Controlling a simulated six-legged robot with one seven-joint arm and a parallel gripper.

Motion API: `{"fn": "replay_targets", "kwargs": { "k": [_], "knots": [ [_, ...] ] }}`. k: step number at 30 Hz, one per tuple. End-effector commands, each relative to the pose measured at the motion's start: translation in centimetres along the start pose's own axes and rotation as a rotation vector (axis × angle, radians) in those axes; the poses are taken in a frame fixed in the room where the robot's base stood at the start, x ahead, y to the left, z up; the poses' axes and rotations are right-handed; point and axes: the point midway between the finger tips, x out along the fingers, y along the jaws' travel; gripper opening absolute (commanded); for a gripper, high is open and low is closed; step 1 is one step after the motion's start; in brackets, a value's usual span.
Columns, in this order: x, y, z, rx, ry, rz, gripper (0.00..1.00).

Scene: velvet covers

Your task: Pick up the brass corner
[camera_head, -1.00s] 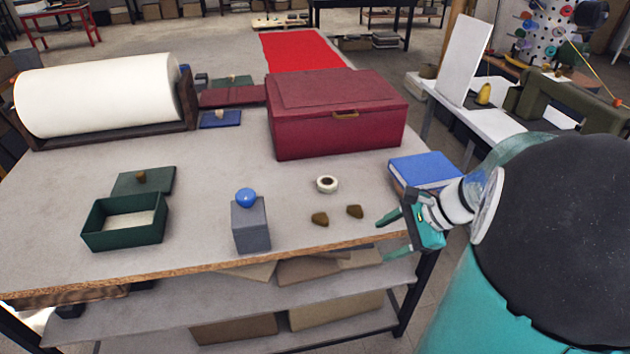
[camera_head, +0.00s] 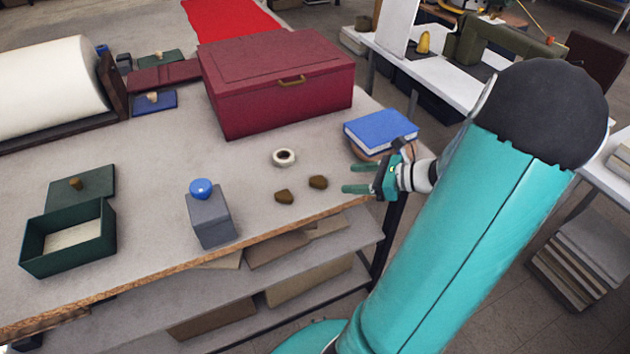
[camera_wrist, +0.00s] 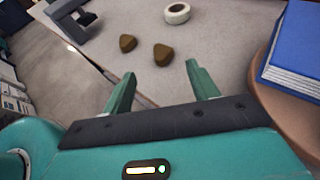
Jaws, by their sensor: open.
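Two small brown-gold brass corners lie on the grey table near its front edge. In the head view the left brass corner (camera_head: 284,196) and the right brass corner (camera_head: 318,182) sit a little apart. In the wrist view one brass corner (camera_wrist: 163,54) lies ahead of the fingers, and the other brass corner (camera_wrist: 128,43) is left of it. My gripper (camera_head: 345,178) is open and empty, to the right of both corners. In the wrist view its fingers (camera_wrist: 160,82) are spread wide, with nothing between them.
A white tape roll (camera_head: 284,157) lies behind the corners. A grey block with a blue ball (camera_head: 211,216) stands left. A blue book (camera_head: 381,129) is at the right edge. A large red box (camera_head: 275,85) and an open green box (camera_head: 68,239) also occupy the table (camera_head: 150,170).

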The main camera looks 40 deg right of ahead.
Motion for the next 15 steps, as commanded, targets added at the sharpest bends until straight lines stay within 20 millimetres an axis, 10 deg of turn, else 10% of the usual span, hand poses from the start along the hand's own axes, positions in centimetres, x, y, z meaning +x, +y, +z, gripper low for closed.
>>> {"fn": "replay_targets", "kwargs": {
  "k": [15],
  "knots": [
    [7.0,-0.1,-0.2,-0.001,-0.002,0.009,0.59]
  ]
}}
